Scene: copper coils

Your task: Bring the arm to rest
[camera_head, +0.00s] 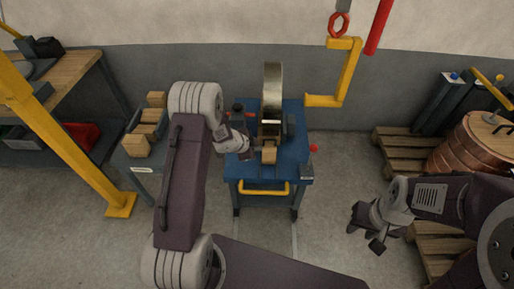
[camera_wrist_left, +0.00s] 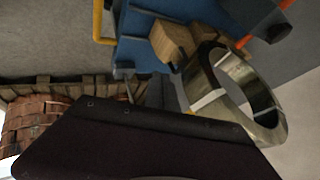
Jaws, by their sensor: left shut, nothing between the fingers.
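My left arm reaches up from the bottom in the head view and bends over toward the blue cart. Its gripper (camera_head: 252,148) is shut and empty, close to the left side of the wooden blocks on the cart; I cannot tell whether it touches them. My right gripper (camera_head: 364,236) hangs over bare floor at the right, with its fingers apart and nothing between them. In the left wrist view the gripper's fingers cannot be made out, and a dark panel fills the lower part.
A metal ring coil (camera_head: 272,85) stands upright on the blue cart (camera_head: 289,168), beside wooden blocks (camera_head: 269,154). It also shows in the left wrist view (camera_wrist_left: 208,100). A yellow post (camera_head: 60,135) stands left. Copper coils (camera_head: 470,150) and pallets (camera_head: 397,142) are right.

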